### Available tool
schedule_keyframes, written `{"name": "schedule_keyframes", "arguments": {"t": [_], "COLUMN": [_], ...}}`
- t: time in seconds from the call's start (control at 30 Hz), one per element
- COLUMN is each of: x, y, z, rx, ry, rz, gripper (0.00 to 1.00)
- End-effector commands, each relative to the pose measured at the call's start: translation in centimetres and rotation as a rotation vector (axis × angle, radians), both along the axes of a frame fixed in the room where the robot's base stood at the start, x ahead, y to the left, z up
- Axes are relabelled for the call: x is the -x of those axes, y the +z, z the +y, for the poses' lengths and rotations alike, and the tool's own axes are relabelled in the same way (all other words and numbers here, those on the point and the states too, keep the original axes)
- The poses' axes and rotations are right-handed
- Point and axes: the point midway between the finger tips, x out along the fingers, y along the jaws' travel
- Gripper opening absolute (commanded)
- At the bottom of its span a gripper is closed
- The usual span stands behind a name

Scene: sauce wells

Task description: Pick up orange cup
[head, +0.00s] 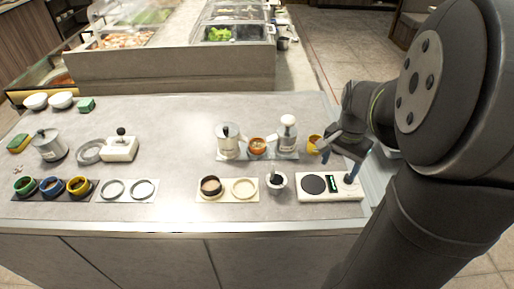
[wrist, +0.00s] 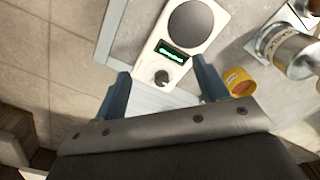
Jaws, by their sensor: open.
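In the head view, a small orange cup (head: 257,147) with something speckled inside stands between a metal canister (head: 228,141) and a white-topped bottle (head: 287,136). A yellow-orange cup (head: 314,144) stands right of the bottle, close to my gripper. It also shows in the wrist view (wrist: 239,82), right of the right finger and outside the jaws. My gripper (head: 338,158) is open and empty, over the right end of the counter, well right of the orange cup. In the wrist view my gripper (wrist: 162,74) has its fingers on either side of the scale's knob end.
A white scale (head: 318,186) lies under my gripper. A small dark-filled bowl (head: 277,182) and a cream tray (head: 227,197) with a brown-filled ring are left of it. Green, blue and yellow cups (head: 78,185) stand far left.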

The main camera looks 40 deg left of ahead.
Motion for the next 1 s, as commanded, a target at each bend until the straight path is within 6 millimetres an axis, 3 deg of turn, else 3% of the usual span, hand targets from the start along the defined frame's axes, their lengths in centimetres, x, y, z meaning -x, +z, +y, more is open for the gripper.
{"name": "schedule_keyframes", "arguments": {"t": [0.17,0.27,0.53,0.63,0.77,1.0], "x": [0.0,0.0,0.0,-0.5,-1.9,-2.8], "y": [0.0,0.0,0.0,0.4,1.6,4.8], "z": [0.0,0.0,0.1,1.4,5.7,18.0], "rx": [0.0,0.0,0.0,0.0,-0.001,-0.001], "ry": [0.0,0.0,0.006,0.072,0.311,0.976], "rz": [0.0,0.0,0.0,0.0,-0.002,-0.002], "gripper": [0.67,0.79,0.79,0.79,0.79,0.79]}}
